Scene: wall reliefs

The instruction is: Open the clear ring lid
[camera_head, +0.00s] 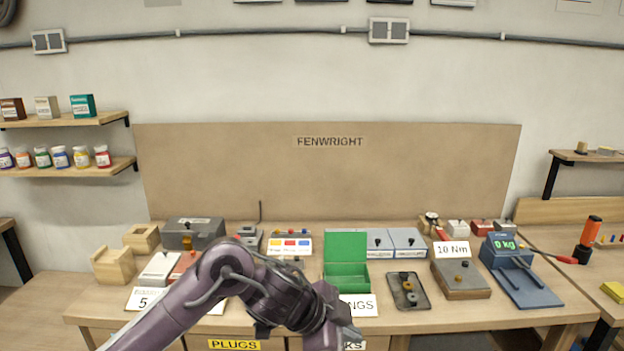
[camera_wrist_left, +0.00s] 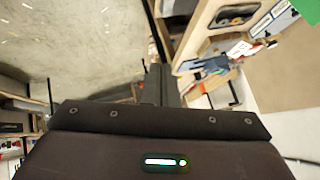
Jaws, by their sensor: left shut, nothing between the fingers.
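I cannot make out a clear lid for certain. A green box (camera_head: 346,276) stands mid-bench with its green lid panel (camera_head: 345,245) upright at the back. A white sign (camera_head: 361,306) ending in "NGS" is in front of it, its left part hidden by my arm. A dark tray (camera_head: 408,291) with small rings lies to the right of the box. My left gripper (camera_head: 348,332) is low in front of the bench, below the sign, shut and empty. Its shut fingers also show in the left wrist view (camera_wrist_left: 158,85). My right gripper is not in view.
Two grey-blue boxes (camera_head: 394,242) stand behind the tray. A brown-grey block (camera_head: 460,280) and a blue scale (camera_head: 524,280) are to the right. Wooden holders (camera_head: 114,266) and a grey case (camera_head: 193,233) are at left. Drawers labelled "PLUGS" (camera_head: 234,344) are under the bench edge.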

